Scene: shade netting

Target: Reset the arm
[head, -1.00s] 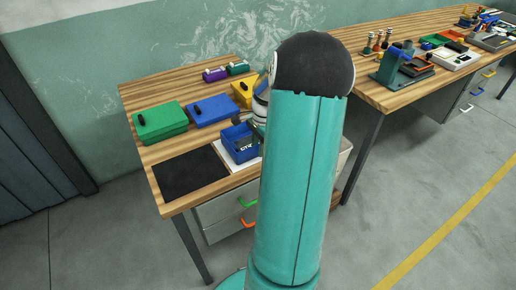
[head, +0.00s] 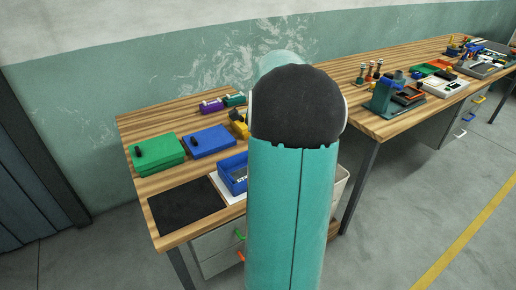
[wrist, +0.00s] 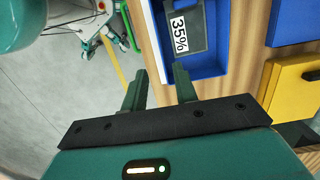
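My gripper (wrist: 160,84) shows in the wrist view with its two dark green fingers apart and nothing between them. It is above the bench edge, just short of an open blue bin (wrist: 222,40). A grey card marked 35% (wrist: 183,30) lies in the bin. In the head view the blue bin (head: 233,174) stands on the wooden bench (head: 160,195), partly behind my arm. My raised teal arm hides the gripper there.
A green case (head: 157,154), a blue case (head: 209,142), a partly hidden yellow case (head: 239,124) and a black mat (head: 186,207) are on the bench. A second bench (head: 375,128) with tools stands to the right. The floor at right is open.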

